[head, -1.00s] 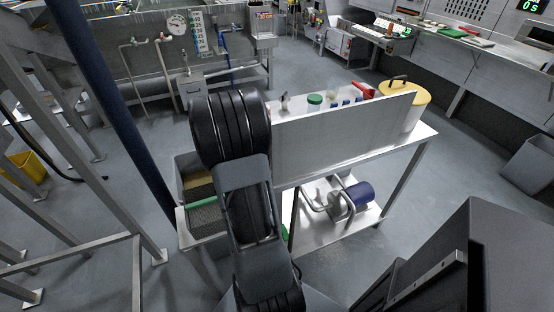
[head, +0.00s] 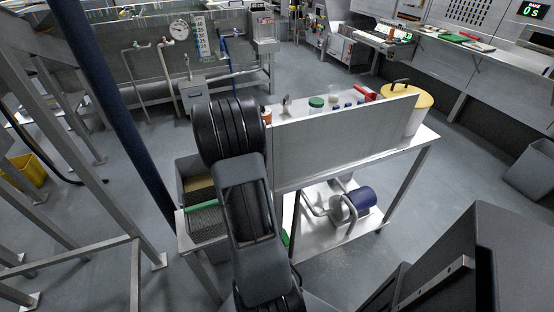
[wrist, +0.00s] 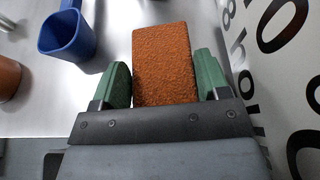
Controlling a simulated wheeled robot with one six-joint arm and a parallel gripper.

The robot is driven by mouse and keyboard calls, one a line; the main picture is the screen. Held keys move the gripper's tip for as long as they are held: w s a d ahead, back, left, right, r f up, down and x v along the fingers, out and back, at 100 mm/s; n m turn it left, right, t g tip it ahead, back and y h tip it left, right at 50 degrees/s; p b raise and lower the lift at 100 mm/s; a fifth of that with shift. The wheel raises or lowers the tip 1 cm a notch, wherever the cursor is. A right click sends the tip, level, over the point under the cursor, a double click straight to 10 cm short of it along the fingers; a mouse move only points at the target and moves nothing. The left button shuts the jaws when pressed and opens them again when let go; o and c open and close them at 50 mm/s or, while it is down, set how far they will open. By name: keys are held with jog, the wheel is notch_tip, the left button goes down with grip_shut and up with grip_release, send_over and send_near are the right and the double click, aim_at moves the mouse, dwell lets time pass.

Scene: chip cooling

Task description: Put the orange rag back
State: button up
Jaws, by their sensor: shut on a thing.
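The orange rag (wrist: 162,65) shows in the wrist view as a rough, rust-orange block. It sits between the two green fingers of my gripper (wrist: 163,80), which are shut on it. Its far end reaches past the fingertips, over a shiny metal surface (wrist: 110,25). I cannot tell whether the rag touches that surface. In the head view my dark arm hides the gripper and the rag.
In the wrist view a blue cup (wrist: 68,34) stands at upper left, and a lettered white panel (wrist: 270,60) rises close on the right. In the head view the bench holds a green-lidded jar (head: 316,103), a red item (head: 364,93) and a yellow lidded container (head: 408,95).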

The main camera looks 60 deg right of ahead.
jog(key=o, duration=0.9)
jog(key=shift+r, duration=0.1)
jog(key=shift+w+a+r, duration=0.15)
jog(key=shift+w+a, duration=0.05)
jog(key=p+v, duration=0.1)
jog(key=v, duration=1)
jog(key=shift+w+a, duration=0.15)
jog(key=shift+a, duration=0.05)
jog(key=shift+r, duration=0.1)
